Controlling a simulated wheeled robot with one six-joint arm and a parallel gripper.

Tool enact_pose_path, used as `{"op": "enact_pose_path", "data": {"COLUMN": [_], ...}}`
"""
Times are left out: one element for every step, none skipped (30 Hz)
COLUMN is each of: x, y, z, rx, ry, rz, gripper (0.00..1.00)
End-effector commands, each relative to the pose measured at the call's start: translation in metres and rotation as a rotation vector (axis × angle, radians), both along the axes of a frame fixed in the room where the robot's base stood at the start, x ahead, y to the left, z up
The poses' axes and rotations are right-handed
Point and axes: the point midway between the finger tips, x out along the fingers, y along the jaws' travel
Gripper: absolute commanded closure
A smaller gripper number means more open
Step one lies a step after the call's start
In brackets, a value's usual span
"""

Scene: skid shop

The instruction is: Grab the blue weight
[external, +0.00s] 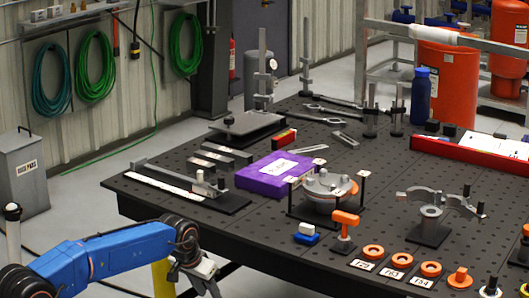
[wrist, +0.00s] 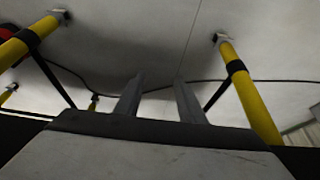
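A small blue block with a white top (external: 306,234) sits near the front edge of the black perforated table. It is the only small blue piece I see on the table that could be the blue weight, but its details are too small to confirm. My gripper (external: 203,278) is low at the front left, off the table's near edge and well apart from the block. In the wrist view my gripper (wrist: 159,84) shows two grey fingers apart with nothing between them. The block is not visible in the wrist view.
The table (external: 268,228) holds a purple case (external: 275,176), a round grey fixture (external: 330,190), an orange-topped piece (external: 344,226) and orange rings (external: 396,257) around the block. A tall blue bottle (external: 421,95) stands at the back. Yellow legs (wrist: 250,90) stand near my wrist.

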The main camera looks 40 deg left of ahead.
Motion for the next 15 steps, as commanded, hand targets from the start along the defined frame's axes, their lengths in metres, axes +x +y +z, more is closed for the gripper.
{"op": "enact_pose_path", "data": {"x": [0.0000, 0.0000, 0.0001, 0.0001, 0.0001, 0.0000, 0.0001, 0.0001, 0.0001, 0.0001, 0.0001, 0.0001, 0.0001, 0.0001, 0.0001], "y": [0.0000, 0.0000, 0.0000, 0.0000, 0.0000, 0.0000, 0.0000, 0.0000, 0.0000, 0.0000, 0.0000, 0.0000, 0.0000, 0.0000, 0.0000], "z": [0.0000, 0.0000, 0.0000, 0.0000, 0.0000, 0.0000, 0.0001, 0.0001, 0.0001, 0.0001, 0.0001, 0.0001, 0.0001, 0.0001, 0.0001], "rx": [0.000, 0.000, 0.000, 0.000, 0.000, 0.000, 0.000, 0.000, 0.000, 0.000, 0.000, 0.000, 0.000, 0.000, 0.000], "ry": [0.000, 0.000, 0.000, 0.000, 0.000, 0.000, 0.000, 0.000, 0.000, 0.000, 0.000, 0.000, 0.000, 0.000, 0.000], "rz": [0.000, 0.000, 0.000, 0.000, 0.000, 0.000, 0.000, 0.000, 0.000, 0.000, 0.000, 0.000, 0.000, 0.000, 0.000], "gripper": [0.64, 0.64, 0.64, 0.64, 0.64, 0.64, 0.64, 0.64, 0.64, 0.59, 0.52, 0.43, 0.42, 0.42, 0.42]}}
